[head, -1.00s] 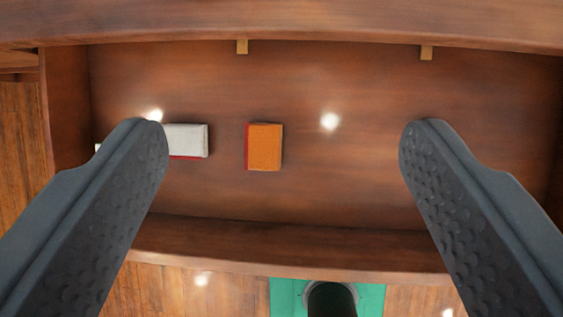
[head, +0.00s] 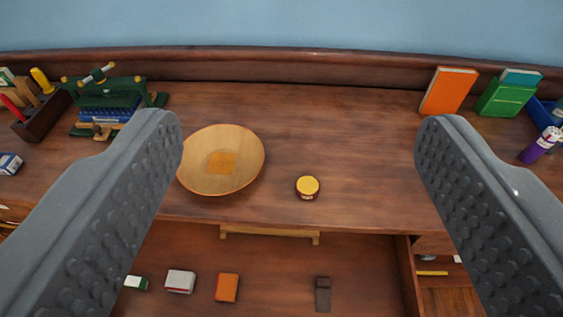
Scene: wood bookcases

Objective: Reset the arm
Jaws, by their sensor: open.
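My gripper (head: 298,130) is open and empty. Its two dark grey textured fingers stand wide apart at the left and right of the head view. Nothing touches the fingers that I can see. The rest of my arm is not clearly in view.
A round wooden plate (head: 245,178) and a yellow-lidded jar (head: 307,187) stand on the top. A green rack (head: 110,97) is left; orange (head: 448,90) and green (head: 508,95) books and a purple bottle (head: 540,145) are right. Below lie small boxes, including an orange one (head: 227,288).

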